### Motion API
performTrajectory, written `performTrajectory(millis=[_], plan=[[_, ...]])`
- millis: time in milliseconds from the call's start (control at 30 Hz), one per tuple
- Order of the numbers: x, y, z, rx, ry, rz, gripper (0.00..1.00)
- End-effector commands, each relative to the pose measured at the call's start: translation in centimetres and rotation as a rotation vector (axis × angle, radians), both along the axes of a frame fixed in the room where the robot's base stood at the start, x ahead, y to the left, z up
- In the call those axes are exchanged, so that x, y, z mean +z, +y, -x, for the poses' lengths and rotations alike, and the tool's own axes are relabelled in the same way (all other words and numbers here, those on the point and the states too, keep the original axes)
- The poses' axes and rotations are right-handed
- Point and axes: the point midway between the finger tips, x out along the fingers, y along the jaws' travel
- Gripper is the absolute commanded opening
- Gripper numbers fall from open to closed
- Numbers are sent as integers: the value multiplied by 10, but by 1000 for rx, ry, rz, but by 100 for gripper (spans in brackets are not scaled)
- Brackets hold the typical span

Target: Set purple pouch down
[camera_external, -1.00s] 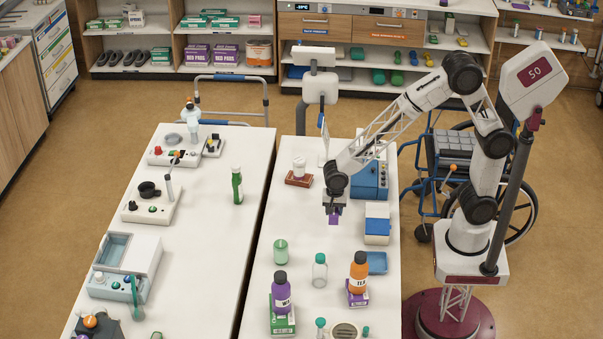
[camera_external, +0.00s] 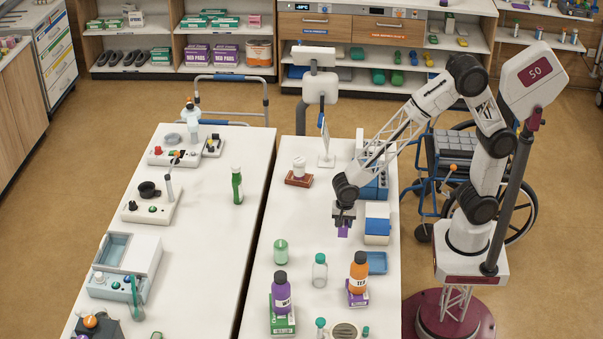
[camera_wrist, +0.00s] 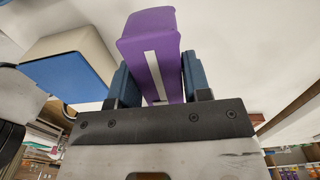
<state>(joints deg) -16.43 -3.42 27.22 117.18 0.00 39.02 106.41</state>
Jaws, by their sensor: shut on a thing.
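The purple pouch (camera_wrist: 152,45) is held between the two blue-padded fingers of my gripper (camera_wrist: 155,82) in the wrist view. A pale stripe runs down its face. In the external view the purple pouch (camera_external: 342,232) shows as a small patch below my gripper (camera_external: 343,221), over the right-hand white table (camera_external: 300,222). My gripper is shut on it. Whether the pouch touches the table top I cannot tell.
A white and blue box (camera_external: 377,225) stands just right of my gripper, with a blue tray (camera_external: 376,262) in front of it. A clear bottle (camera_external: 319,271), a green jar (camera_external: 281,252) and an orange bottle (camera_external: 358,272) stand nearer the camera. The table left of my gripper is bare.

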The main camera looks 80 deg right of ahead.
Motion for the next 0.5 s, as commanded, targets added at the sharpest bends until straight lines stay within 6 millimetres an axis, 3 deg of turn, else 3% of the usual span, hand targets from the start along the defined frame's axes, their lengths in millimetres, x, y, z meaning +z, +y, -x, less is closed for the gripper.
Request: performTrajectory(millis=[167, 500], plan=[[-1, 3, -11, 0, 0, 0, 20], [-6, 15, -54, 0, 1, 0, 20]])
